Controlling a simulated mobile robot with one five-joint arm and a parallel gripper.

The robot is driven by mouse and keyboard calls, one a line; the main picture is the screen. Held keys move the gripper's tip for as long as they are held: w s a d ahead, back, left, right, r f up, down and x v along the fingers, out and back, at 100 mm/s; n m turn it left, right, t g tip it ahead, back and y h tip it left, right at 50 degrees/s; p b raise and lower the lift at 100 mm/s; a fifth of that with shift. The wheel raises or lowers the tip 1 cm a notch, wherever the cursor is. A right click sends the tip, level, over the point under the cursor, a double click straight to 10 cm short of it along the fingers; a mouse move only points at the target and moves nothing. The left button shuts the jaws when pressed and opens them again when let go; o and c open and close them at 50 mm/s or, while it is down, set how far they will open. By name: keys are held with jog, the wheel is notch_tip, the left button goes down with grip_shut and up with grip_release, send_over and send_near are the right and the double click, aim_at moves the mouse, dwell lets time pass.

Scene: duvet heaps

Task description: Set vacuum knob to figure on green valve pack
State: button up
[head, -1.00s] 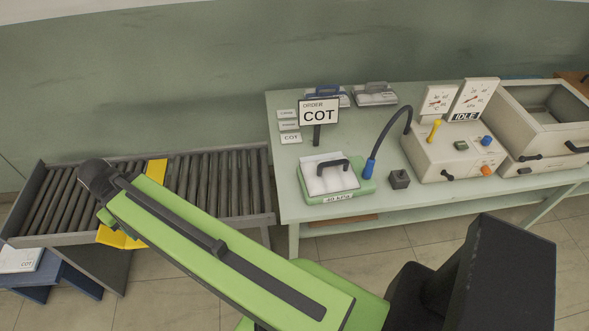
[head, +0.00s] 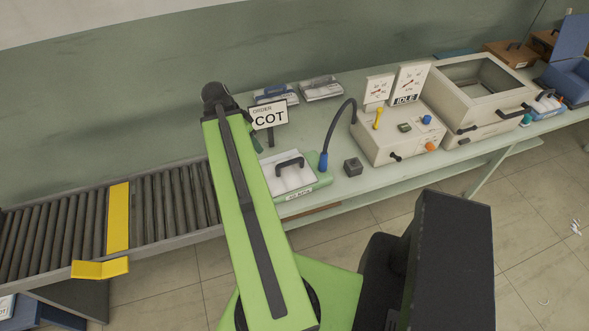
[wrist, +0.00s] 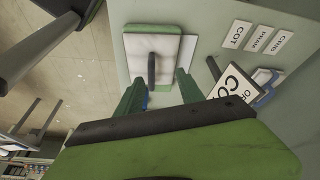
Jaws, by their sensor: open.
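The green valve pack (head: 322,181) sits at the table's near left corner, with a white top and a black handle. A label on its front edge is too small to read now. In the wrist view the pack (wrist: 135,50) lies just beyond my gripper (wrist: 160,74), whose green fingers are apart with nothing held. The cream vacuum machine (head: 375,146) stands to the right with a blue knob (head: 426,120), an orange knob (head: 431,147) and a yellow lever (head: 378,118). I cannot tell which is the vacuum knob.
The order sign (head: 268,116) reads COT and stands close to my arm. A dark hose (head: 336,118) with a blue end arches beside the pack. A small dark block (head: 353,167) sits near the table's front. A roller conveyor (head: 160,205) runs along the left.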

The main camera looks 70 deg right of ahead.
jog(key=s+d+r+m, duration=0.1)
jog(key=s+d+m, duration=0.25)
jog(key=s, duration=0.35)
jog(key=b, duration=1.1)
send_near(295, 159)
jog(key=shift+n+g, duration=0.25)
jog(key=shift+g, duration=0.15)
jog(key=f, duration=0.6)
jog(key=shift+d, duration=0.3)
jog(key=shift+s+d+r, duration=0.1)
jog(key=shift+s+r, duration=0.05)
jog(key=b+x, duration=0.5)
jog(key=shift+s+d, duration=0.2)
grip_shut()
